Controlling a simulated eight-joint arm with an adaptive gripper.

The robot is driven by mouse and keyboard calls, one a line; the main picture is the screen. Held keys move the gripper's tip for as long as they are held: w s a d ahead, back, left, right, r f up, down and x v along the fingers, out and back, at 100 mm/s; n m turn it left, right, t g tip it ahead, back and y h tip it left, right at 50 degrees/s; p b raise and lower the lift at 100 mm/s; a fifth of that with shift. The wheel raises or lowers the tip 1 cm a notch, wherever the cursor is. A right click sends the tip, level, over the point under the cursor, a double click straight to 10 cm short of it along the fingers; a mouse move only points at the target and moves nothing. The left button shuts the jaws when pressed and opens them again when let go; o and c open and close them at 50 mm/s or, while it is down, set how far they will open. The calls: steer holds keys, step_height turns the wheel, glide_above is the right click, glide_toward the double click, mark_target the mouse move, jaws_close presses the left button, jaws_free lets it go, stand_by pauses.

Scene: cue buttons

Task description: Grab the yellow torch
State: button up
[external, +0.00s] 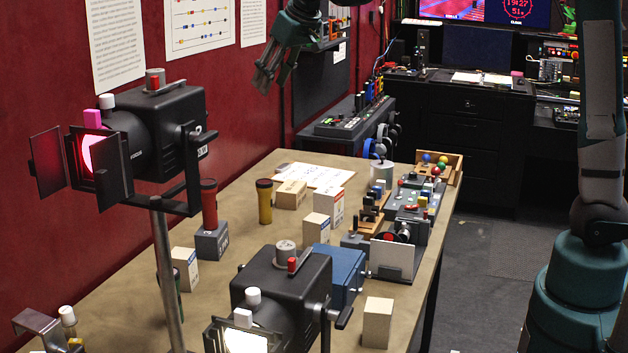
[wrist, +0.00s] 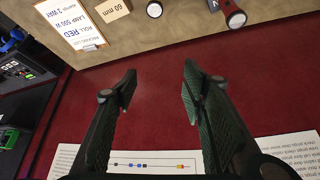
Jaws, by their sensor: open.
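The yellow torch (external: 264,202) stands upright on the table near its wall side, dark head up. In the wrist view, the small torch with a round pale lens at the top edge (wrist: 154,9) appears to be it, mostly cut off. My gripper (external: 263,84) is open and empty, high above the table beside the red wall, apart from the torch. In the wrist view its two fingers (wrist: 160,85) are spread with only red wall between them.
A red torch (external: 209,205) stands on a grey block (external: 212,241), left of the yellow one. A cardboard box (external: 290,194) is close on its right, with a paper sheet (external: 318,174) behind. Two stage lamps (external: 165,130) (external: 287,283) stand in front. Bare tabletop lies between them.

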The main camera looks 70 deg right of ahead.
glide_above(266, 182)
step_height(266, 182, down, 4)
steer(key=shift+m, duration=0.3)
step_height(266, 182, down, 28)
steer(key=shift+r, duration=0.25)
steer(key=shift+b+x, duration=0.3)
steer(key=shift+x, duration=1)
steer(key=shift+d+f, duration=0.1)
steer(key=shift+f, duration=0.05)
steer(key=shift+x, duration=2.5)
